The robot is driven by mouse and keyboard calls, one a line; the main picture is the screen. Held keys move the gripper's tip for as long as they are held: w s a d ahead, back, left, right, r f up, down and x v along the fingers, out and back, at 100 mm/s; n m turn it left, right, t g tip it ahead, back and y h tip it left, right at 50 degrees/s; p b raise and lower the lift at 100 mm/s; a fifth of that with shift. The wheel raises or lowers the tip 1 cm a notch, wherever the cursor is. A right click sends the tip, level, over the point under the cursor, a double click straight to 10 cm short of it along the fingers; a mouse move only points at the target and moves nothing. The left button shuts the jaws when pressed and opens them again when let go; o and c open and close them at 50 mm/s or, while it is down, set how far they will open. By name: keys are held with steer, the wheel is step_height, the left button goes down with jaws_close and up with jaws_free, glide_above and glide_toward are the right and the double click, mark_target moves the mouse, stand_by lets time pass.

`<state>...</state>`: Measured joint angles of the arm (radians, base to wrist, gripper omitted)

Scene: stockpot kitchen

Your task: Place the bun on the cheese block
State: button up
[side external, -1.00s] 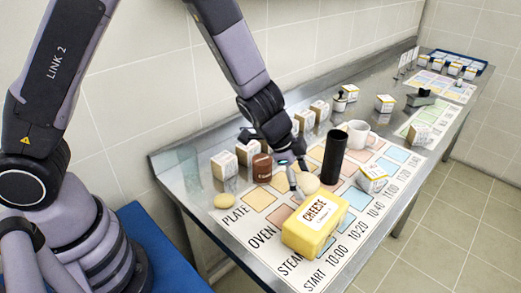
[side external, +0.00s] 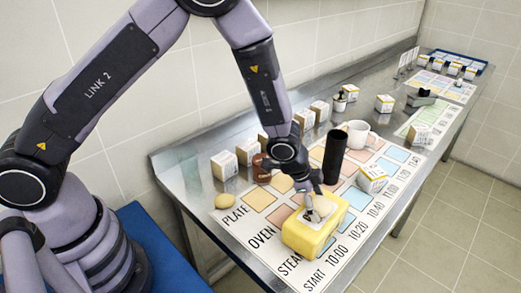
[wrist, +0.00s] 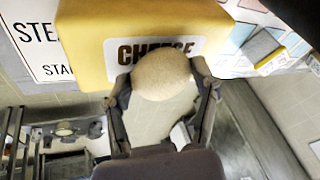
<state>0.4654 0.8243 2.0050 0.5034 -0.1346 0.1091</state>
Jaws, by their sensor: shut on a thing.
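The pale round bun (side external: 323,207) is between the fingers of my gripper (side external: 316,203), which is shut on it. The bun also shows in the wrist view (wrist: 162,75), with a finger at each side. The yellow cheese block (side external: 303,240) lies on the printed mat, its label partly hidden by the bun and fingers. In the wrist view the cheese block (wrist: 85,45) is behind the bun, with part of the word CHEESE covered. The bun is over the block's top; I cannot tell whether they touch.
A second bun (side external: 224,201) lies on the mat (side external: 248,226) at left. A brown jar (side external: 262,168), a black cylinder (side external: 335,152), a white mug (side external: 358,134) and a small box (side external: 372,178) stand around. More boxes line the wall. The mat's front edge is near the counter's edge.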

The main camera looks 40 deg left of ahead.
steer(key=shift+f, duration=0.1)
steer(key=shift+f, duration=0.15)
steer(key=o, duration=1.1)
